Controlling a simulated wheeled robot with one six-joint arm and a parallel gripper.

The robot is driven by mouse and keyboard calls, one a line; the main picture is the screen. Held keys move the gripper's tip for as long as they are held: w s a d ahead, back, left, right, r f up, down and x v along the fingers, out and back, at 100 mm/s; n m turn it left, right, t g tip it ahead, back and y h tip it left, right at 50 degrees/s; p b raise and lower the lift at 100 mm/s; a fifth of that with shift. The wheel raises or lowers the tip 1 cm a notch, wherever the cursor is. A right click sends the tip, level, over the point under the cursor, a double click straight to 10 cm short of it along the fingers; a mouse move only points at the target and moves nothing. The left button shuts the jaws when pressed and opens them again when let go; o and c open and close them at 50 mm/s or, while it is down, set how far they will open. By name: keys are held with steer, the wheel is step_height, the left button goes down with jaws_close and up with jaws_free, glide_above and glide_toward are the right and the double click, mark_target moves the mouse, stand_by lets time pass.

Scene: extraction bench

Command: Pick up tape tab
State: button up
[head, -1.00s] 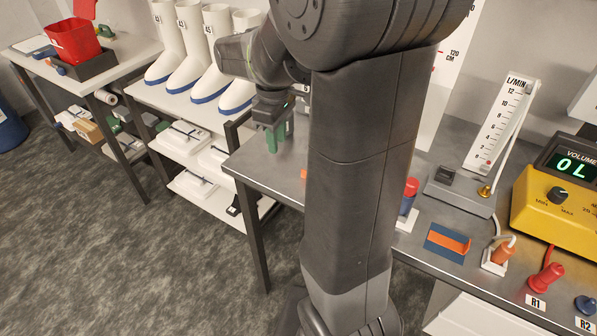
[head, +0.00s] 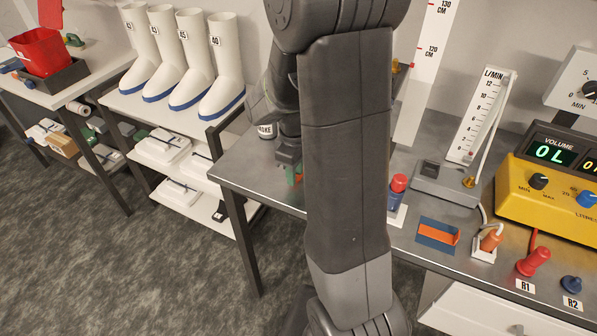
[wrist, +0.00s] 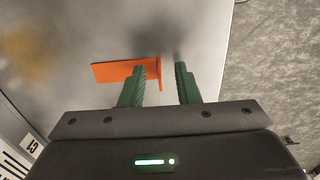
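An orange tape tab (wrist: 122,71) lies flat on the metal bench in the wrist view, with a short upturned flap (wrist: 160,73) at its right end. My gripper (wrist: 161,78) is open; its two green fingers stand either side of the flap's line, with a gap to each. The flap appears between the fingers, nearer the left one. In the head view my gripper (head: 291,174) is low over the bench's left end, and a sliver of orange (head: 299,178) shows by it; my arm hides most of that spot.
A second orange strip (head: 438,231) lies on a blue pad at the bench front. A red-capped blue cylinder (head: 397,192), a flow meter (head: 482,120) and a yellow volume unit (head: 545,190) stand to the right. The bench edge (wrist: 228,50) is close right of my gripper in the wrist view.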

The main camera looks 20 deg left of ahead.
jaws_close()
steer(key=shift+r, duration=0.1)
step_height(320, 180, up, 10)
stand_by(0.6)
